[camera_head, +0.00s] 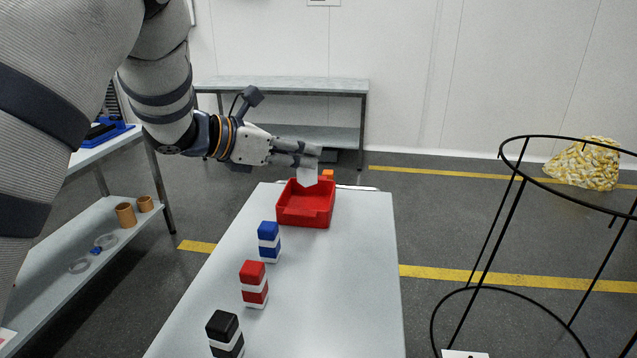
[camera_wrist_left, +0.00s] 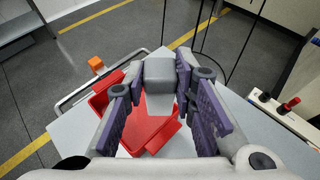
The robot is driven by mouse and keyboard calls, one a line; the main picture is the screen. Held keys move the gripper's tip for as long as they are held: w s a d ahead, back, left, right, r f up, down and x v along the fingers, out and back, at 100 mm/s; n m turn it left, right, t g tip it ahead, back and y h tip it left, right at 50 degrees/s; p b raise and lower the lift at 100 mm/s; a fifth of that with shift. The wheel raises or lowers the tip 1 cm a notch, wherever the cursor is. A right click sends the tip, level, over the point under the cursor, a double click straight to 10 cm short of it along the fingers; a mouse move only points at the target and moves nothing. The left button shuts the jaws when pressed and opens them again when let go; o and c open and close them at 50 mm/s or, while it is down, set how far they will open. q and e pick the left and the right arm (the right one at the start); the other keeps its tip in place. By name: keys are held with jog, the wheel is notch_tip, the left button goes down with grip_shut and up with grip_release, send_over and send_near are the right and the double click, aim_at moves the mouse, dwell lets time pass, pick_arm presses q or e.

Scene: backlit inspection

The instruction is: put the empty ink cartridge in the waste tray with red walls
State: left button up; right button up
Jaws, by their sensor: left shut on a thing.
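My left gripper (camera_head: 312,153) is shut on a pale grey-white block, the empty ink cartridge (camera_head: 307,175), and holds it over the far part of the red-walled waste tray (camera_head: 305,217). In the left wrist view the cartridge (camera_wrist_left: 160,92) sits between the fingertips, with the red tray (camera_wrist_left: 104,92) below and partly hidden by it and the fingers. The tray stands at the far end of the light table (camera_head: 345,270). I cannot tell the exact gap between cartridge and tray. My right gripper is not in view.
Blue (camera_head: 269,241), red (camera_head: 254,284) and black (camera_head: 225,334) banded cartridges stand along the table's left side. A small orange object (camera_head: 327,174) is just behind the tray. A black wire stand (camera_head: 505,210) is at the right. The table's right half is clear.

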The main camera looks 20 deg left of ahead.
aim_at(301, 182)
pick_arm(q)
jog(key=w+f, duration=0.1)
jog(key=f, duration=0.1)
jog(key=w+a+f+b, duration=0.1)
jog(key=w+f, duration=0.1)
jog(key=w+a+f, duration=0.1)
jog(key=f, duration=0.1)
jog(key=shift+w+a, duration=0.1)
jog(key=shift+w, duration=0.15)
jog(key=f, duration=0.3)
jog(key=shift+w+a+f+b, duration=0.2)
jog(key=shift+w+b, duration=0.1)
jog(key=shift+b, duration=0.1)
jog(key=shift+r, duration=0.15)
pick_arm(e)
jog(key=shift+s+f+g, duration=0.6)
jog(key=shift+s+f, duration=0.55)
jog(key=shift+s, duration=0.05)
pick_arm(q)
jog(key=shift+f, duration=0.2)
jog(key=o, duration=0.9)
jog(key=shift+o, duration=0.2)
jog(key=shift+r, duration=0.1)
